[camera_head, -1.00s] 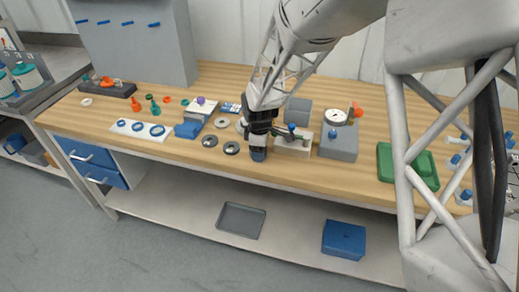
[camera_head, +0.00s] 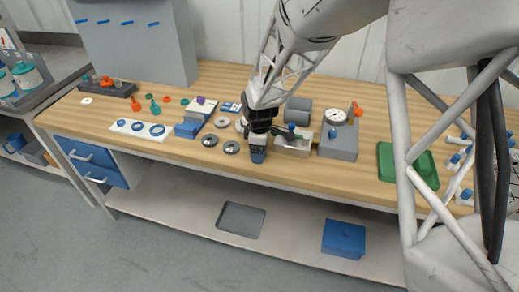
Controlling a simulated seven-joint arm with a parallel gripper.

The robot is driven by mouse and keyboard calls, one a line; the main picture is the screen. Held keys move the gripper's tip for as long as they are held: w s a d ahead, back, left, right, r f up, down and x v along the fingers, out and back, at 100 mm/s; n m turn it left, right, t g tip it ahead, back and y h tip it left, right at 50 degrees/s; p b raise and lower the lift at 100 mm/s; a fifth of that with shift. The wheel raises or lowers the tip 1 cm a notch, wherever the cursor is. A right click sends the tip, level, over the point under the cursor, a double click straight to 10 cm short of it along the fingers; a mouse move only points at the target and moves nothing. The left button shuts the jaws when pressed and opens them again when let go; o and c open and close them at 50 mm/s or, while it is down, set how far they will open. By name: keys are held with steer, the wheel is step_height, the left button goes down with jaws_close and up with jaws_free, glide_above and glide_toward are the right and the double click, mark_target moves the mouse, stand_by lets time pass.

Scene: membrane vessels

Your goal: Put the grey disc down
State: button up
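My gripper (camera_head: 257,153) points down over the front part of the wooden bench, right of the loose discs. Its fingertips are small and dark, so I cannot tell whether they are open or shut, or whether a disc is between them. Two grey ring-like discs, one (camera_head: 210,141) and another (camera_head: 231,147), lie flat on the bench to the left of my gripper. A paler grey-brown disc (camera_head: 221,122) lies behind them. Another pale round piece (camera_head: 240,125) is partly hidden behind my gripper. I cannot tell which is the task's grey disc.
A pale open block (camera_head: 293,146) and a grey block with a dial (camera_head: 338,143) stand right of my gripper. A green tray (camera_head: 386,160) lies farther right. A blue box (camera_head: 187,129) and a white card with blue rings (camera_head: 140,130) lie left. The bench's front edge is close.

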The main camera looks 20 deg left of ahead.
step_height(320, 180, up, 12)
stand_by(0.6)
steer(key=shift+f, duration=0.1)
stand_by(0.6)
steer(key=s+d+r+m, duration=0.3)
steer(key=d+r, duration=0.1)
steer(key=d, duration=0.4)
steer(key=s+d+r+m+t, duration=0.1)
steer(key=s+d+r+m, duration=0.25)
steer(key=d, duration=0.35)
steer(key=s+d+r+m, duration=0.3)
steer(key=s+d+r, duration=0.1)
steer(key=d, duration=0.4)
steer(key=s+d+r+m+t, duration=0.1)
steer(key=s+d+m, duration=0.9)
steer(key=s+d, duration=0.4)
steer(key=s, duration=0.4)
steer(key=shift+s+d+r+t, duration=0.2)
steer(key=shift+s+t, duration=0.1)
